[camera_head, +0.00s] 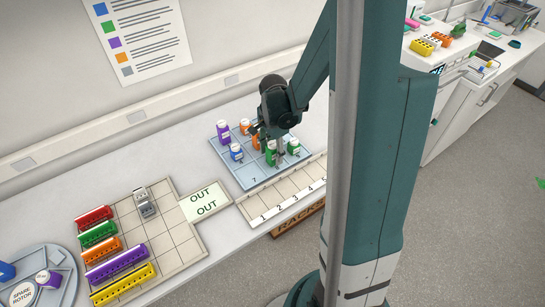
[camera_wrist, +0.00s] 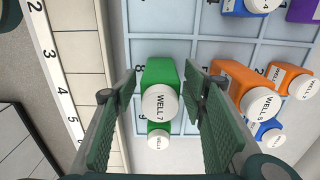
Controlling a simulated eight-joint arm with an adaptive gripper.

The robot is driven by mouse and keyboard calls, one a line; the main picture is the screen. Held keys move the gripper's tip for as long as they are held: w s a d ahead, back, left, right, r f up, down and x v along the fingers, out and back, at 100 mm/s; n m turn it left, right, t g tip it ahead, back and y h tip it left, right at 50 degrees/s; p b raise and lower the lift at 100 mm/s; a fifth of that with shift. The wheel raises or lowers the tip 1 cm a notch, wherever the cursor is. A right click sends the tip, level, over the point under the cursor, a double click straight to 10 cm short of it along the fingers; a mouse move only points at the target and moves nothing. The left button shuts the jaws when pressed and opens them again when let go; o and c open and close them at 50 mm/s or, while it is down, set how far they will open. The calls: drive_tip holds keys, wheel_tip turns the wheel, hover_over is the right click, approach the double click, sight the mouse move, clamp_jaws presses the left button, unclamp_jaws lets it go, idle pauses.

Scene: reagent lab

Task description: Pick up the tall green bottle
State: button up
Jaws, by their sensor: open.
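The tall green bottle (camera_wrist: 160,72), with a white cap reading WELL 7, stands upright between my fingers in the wrist view. In the head view the tall green bottle (camera_head: 270,153) stands on the blue grid tray, partly hidden by my gripper (camera_head: 279,157). My gripper is open, one finger on each side of the bottle, with visible gaps in the wrist view. A smaller green bottle (camera_wrist: 153,125) with a white cap stands close beside it; in the head view it is to the right (camera_head: 293,147).
Orange bottles (camera_wrist: 232,78) stand close to my right finger in the wrist view, with a blue bottle (camera_wrist: 267,129) near them. A purple bottle (camera_head: 223,133) stands on the tray (camera_head: 240,176). A numbered rack (camera_head: 270,204) lies in front. Colored strips (camera_head: 118,263) lie left.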

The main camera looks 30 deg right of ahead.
drive_tip(key=shift+f, duration=1.3)
drive_tip(key=c, duration=1)
